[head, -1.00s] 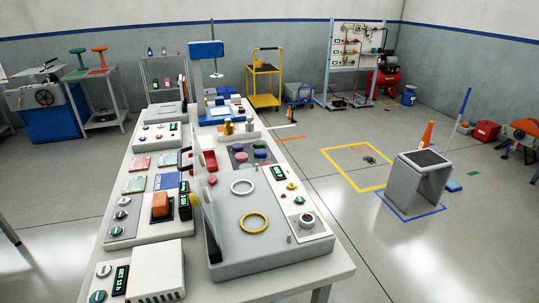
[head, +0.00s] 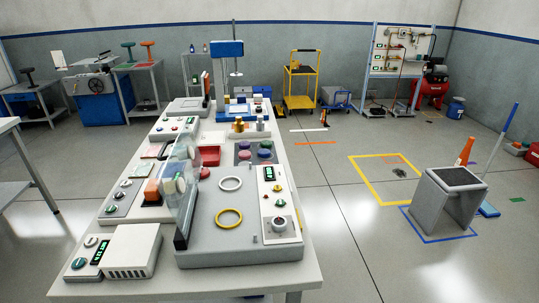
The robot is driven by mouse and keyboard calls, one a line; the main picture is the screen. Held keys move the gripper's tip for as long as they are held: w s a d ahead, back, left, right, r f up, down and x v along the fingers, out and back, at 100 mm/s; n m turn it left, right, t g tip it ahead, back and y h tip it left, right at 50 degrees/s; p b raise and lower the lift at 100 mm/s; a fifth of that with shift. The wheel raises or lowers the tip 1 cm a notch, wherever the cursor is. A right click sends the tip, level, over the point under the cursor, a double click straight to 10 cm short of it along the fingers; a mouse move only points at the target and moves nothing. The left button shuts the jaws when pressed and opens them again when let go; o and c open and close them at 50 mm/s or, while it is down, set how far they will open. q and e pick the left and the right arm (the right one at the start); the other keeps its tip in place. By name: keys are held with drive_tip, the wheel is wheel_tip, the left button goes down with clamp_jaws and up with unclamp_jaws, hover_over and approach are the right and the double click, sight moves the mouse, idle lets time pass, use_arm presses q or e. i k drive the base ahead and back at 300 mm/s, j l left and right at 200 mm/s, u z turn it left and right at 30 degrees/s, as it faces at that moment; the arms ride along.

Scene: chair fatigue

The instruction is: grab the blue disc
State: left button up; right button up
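Several coloured discs lie on a dark square pad on the workbench (head: 262,278), toward its back right. One that looks blue to bluish purple (head: 264,154) sits at the pad's front right. A magenta disc (head: 243,155) is to its left. The discs are small here, so their exact shades are hard to tell. Neither of my grippers shows in the head view.
A clear upright panel (head: 183,195) stands on the bench beside a grey platform with a white ring (head: 230,184) and a yellow ring (head: 229,218). A red tray (head: 209,155) lies left of the discs. A grey stool-like block (head: 447,205) stands on open floor at right.

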sight(264, 153)
drive_tip(key=l+u, duration=0.2)
drive_tip(key=l, duration=0.75)
drive_tip(key=i+l+u, duration=0.1)
drive_tip(key=l, duration=0.35)
drive_tip(key=l+u, duration=0.1)
drive_tip(key=l, duration=0.35)
drive_tip(key=i+l+u, duration=0.1)
drive_tip(key=l, duration=0.2)
drive_tip(key=i+l+u, duration=0.1)
drive_tip(key=l, duration=0.2)
drive_tip(key=i+l+u, duration=0.1)
drive_tip(key=l, duration=0.25)
drive_tip(key=i+l+u, duration=0.15)
drive_tip(key=i+l, duration=0.15)
drive_tip(key=i+l+u, duration=0.1)
drive_tip(key=i+l, duration=0.2)
drive_tip(key=l, duration=0.25)
